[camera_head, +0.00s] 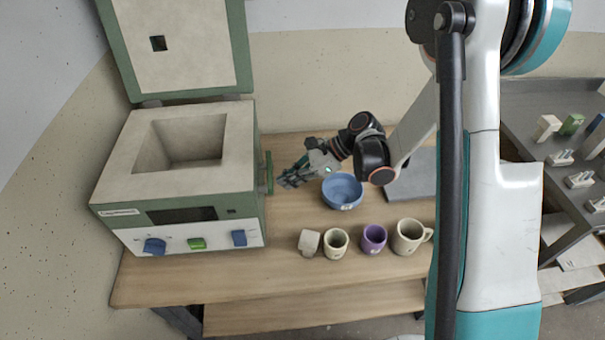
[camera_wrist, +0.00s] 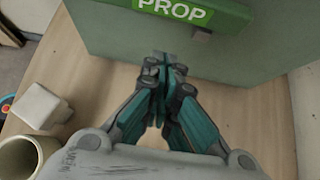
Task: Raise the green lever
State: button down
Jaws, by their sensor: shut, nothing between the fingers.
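A green lever (camera_head: 269,173) is on the right side wall of the kiln (camera_head: 215,205). In the wrist view a green bar (camera_wrist: 195,13) lettered "PROP" sticks out from the kiln's green wall (camera_wrist: 255,45) at the top of the picture. My gripper (camera_head: 283,182) is just right of the kiln wall, low over the table, pointing at it. In the wrist view its fingertips (camera_wrist: 167,68) are together and empty, below the bar and apart from it in the picture. Whether they touch the wall cannot be told. The kiln's lid (camera_head: 185,45) stands open.
A blue bowl (camera_head: 342,191) stands right of my gripper. A pale block (camera_head: 309,242), a cream mug (camera_head: 335,244), a purple mug (camera_head: 373,239) and a larger cream mug (camera_head: 408,236) line the table's front. Blue knobs and a green switch (camera_head: 197,244) are on the kiln's front.

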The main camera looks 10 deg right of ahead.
aim_at(270, 172)
jog(key=shift+a+r+b, duration=0.2)
jog(key=shift+a+r, duration=0.2)
jog(key=shift+r, duration=0.35)
jog(key=shift+a+r+b, duration=0.2)
jog(key=shift+a+r, duration=0.15)
jog(key=shift+r, duration=0.35)
